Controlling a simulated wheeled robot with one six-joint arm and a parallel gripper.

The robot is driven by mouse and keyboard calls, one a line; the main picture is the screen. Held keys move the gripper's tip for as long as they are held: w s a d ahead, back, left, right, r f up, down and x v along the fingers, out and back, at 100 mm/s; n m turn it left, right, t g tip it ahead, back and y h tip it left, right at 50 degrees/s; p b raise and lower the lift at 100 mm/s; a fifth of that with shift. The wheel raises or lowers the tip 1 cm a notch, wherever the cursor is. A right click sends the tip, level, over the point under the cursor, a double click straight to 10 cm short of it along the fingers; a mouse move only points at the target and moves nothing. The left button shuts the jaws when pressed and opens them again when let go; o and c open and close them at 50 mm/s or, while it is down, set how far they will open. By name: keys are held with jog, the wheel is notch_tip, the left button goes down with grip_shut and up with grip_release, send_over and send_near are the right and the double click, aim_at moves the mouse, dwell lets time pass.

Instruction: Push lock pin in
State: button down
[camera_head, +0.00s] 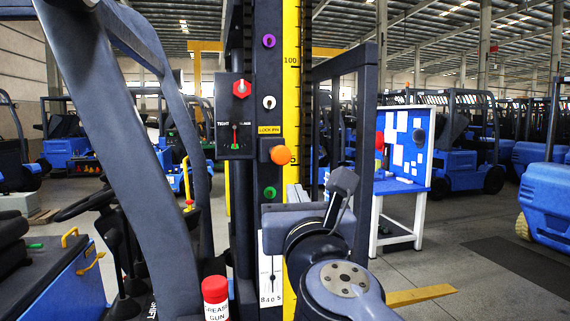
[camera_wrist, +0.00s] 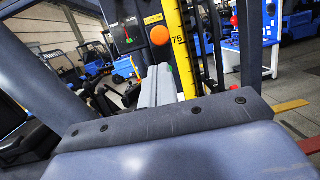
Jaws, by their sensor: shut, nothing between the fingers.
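The lock pin (camera_head: 281,155) has a round orange knob and sits on the dark mast post, below a yellow "LOCK PIN" label (camera_head: 269,130). The orange knob also shows in the wrist view (camera_wrist: 159,35), near the top. My gripper (camera_head: 294,192) is below the knob and a little right of it in the head view. In the wrist view its pale fingers (camera_wrist: 158,85) are together, empty, and point up toward the post just under the knob. A gap shows between fingertips and knob. How deep the pin sits in the post cannot be told.
A dial box with a red knob (camera_head: 241,89) is at left. A yellow scale (camera_head: 291,60) runs beside the post. A dark frame (camera_head: 367,150) stands right of my arm.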

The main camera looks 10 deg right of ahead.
aim_at(280, 162)
jog(key=x, duration=1.4)
jog(key=x, duration=0.3)
jog(key=f+x, duration=0.1)
jog(key=x, duration=0.1)
jog(key=shift+w+a, duration=0.15)
jog(key=shift+a, duration=0.1)
jog(key=shift+r, duration=0.1)
